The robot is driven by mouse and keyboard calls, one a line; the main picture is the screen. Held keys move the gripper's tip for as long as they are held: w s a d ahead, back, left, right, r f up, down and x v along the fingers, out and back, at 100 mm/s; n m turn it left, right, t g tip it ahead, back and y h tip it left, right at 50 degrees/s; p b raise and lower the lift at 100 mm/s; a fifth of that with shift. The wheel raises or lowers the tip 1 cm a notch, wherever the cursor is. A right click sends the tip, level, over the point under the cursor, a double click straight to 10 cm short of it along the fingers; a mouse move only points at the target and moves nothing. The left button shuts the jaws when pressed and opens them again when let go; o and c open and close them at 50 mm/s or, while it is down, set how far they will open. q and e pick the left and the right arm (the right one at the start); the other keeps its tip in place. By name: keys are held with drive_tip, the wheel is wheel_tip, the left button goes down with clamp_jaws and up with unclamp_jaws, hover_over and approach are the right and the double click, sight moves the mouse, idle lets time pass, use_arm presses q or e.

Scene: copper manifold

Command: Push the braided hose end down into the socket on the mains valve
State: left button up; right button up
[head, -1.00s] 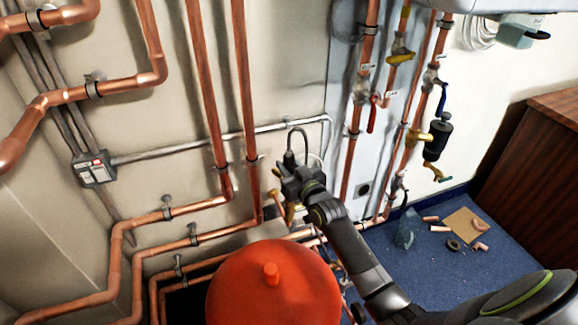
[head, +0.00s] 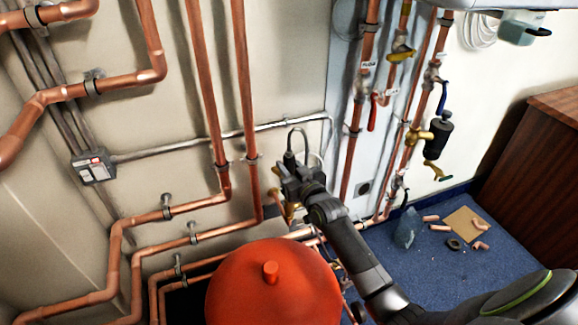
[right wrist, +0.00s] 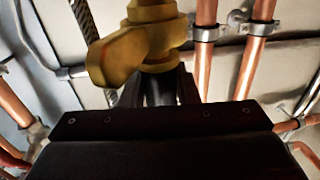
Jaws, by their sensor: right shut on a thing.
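The braided hose (head: 298,131) makes a dark grey loop above my right gripper (head: 290,178) in the head view, close to the wall. My right gripper, also in the right wrist view (right wrist: 160,88), is shut on the hose end, which is mostly hidden between its dark fingers. A brass valve (right wrist: 150,42) with a rounded lever stands right at the fingertips in the right wrist view. A stretch of braided hose (right wrist: 84,18) passes to its left. The socket is hidden, and I cannot tell whether the hose end is in it. My left gripper is not in view.
A red vessel (head: 272,290) stands in front, left of my right forearm. Copper pipes (head: 207,90) run along the wall around the gripper. Loose copper fittings lie around a cardboard piece (head: 462,222) on the blue floor (head: 440,270). A wooden cabinet (head: 530,160) stands at right.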

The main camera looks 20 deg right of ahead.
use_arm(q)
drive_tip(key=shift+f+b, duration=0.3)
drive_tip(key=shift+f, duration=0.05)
use_arm(e)
drive_tip(key=shift+f, duration=0.35)
drive_tip(key=o, duration=1.1)
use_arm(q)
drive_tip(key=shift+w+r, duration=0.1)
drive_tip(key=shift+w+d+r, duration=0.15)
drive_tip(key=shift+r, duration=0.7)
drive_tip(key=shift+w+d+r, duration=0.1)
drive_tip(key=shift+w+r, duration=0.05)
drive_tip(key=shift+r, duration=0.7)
use_arm(e)
drive_tip(key=shift+s+d, duration=0.2)
drive_tip(key=shift+s, duration=2.7)
drive_tip(key=shift+s+d, duration=0.2)
drive_tip(key=shift+s, duration=2.7)
drive_tip(key=shift+s+d, duration=0.2)
drive_tip(key=shift+s, duration=2.7)
